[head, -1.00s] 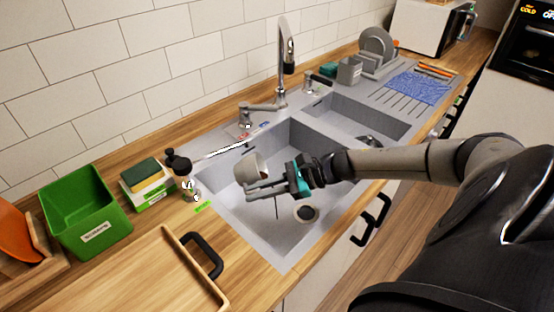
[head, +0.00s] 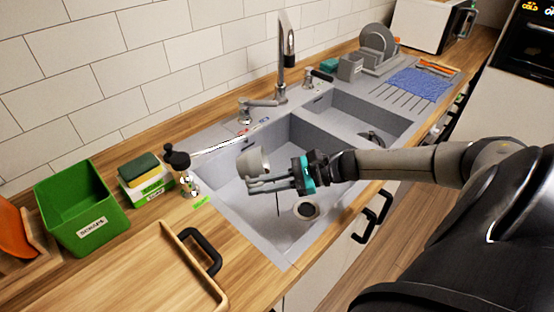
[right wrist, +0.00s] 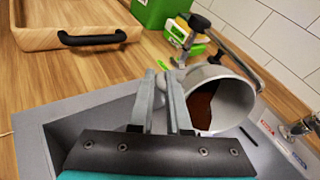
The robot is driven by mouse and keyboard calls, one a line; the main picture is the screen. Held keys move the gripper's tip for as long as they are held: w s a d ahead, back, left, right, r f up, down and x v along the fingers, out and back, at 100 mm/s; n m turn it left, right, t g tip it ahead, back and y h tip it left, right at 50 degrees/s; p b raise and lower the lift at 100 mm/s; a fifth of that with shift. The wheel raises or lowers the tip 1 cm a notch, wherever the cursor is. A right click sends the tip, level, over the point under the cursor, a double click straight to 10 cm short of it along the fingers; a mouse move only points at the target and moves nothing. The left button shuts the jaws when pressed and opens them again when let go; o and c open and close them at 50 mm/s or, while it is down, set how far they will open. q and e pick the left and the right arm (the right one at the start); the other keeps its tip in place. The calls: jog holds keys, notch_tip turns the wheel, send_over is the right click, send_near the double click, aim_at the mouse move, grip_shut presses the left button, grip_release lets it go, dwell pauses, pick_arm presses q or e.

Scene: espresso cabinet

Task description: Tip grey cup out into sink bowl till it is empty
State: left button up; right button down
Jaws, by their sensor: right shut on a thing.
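The grey cup (head: 252,163) is held above the left basin of the sink bowl (head: 285,240), tilted a little. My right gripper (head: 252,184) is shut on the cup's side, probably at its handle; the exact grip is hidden. In the right wrist view the cup (right wrist: 238,98) stands to the right of the shut fingers (right wrist: 165,90), and brown contents (right wrist: 200,108) show inside it. No stream out of the cup shows. My left gripper is in neither view.
A faucet (head: 283,60) rises behind the basins. A wooden tray (head: 150,265) with a black handle lies at the front left. The drain (head: 306,210) is below and right of the cup.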

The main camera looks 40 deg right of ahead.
jog(key=shift+s+d+r+t+y+b, duration=0.1)
jog(key=shift+s+d+t+y+b, duration=0.25)
jog(key=shift+b, duration=0.25)
jog(key=shift+d+t+y+b, duration=0.15)
jog(key=shift+t+y+b, duration=0.15)
jog(key=shift+b, duration=0.25)
